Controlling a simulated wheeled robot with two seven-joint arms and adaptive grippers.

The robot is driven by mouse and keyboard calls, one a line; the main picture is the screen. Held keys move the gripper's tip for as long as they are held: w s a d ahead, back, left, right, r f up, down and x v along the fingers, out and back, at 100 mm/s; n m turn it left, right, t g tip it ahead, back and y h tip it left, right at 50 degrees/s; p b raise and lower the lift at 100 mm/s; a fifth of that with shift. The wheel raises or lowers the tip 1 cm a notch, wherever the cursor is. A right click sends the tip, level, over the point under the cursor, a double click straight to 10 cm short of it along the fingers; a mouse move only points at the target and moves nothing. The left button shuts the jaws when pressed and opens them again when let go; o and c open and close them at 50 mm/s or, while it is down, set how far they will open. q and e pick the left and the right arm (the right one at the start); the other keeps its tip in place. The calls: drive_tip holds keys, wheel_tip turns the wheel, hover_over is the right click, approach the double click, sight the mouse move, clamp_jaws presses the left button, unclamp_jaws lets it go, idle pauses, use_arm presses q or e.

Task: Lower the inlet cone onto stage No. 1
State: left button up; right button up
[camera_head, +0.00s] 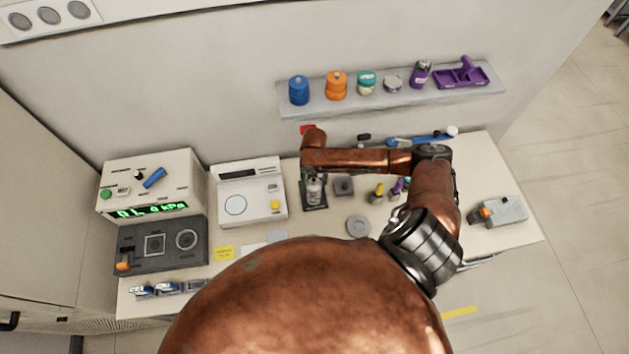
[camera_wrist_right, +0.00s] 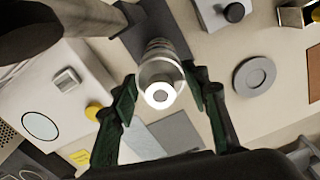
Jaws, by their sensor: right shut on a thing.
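In the right wrist view the inlet cone (camera_wrist_right: 161,91) is a pale, shiny round piece with a bright ring end, between the two green fingers of my right gripper (camera_wrist_right: 160,97). The gripper is shut on it. Beyond it, in line, is a silver ribbed stack (camera_wrist_right: 162,50) on a dark base (camera_wrist_right: 130,38); I cannot tell whether cone and stack touch, or which part is stage No. 1. In the head view the silver stack (camera_head: 314,191) stands below the end of my right arm, whose gripper is hard to make out. My left gripper is not in view.
A white instrument (camera_head: 250,176) and a pressure display box (camera_head: 150,187) stand to the left. A shelf (camera_head: 400,101) with jars is behind.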

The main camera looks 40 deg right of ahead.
drive_tip(key=shift+f, duration=0.45)
idle(0.7)
drive_tip(key=o, duration=1.4)
wheel_tip(320, 180, up, 12)
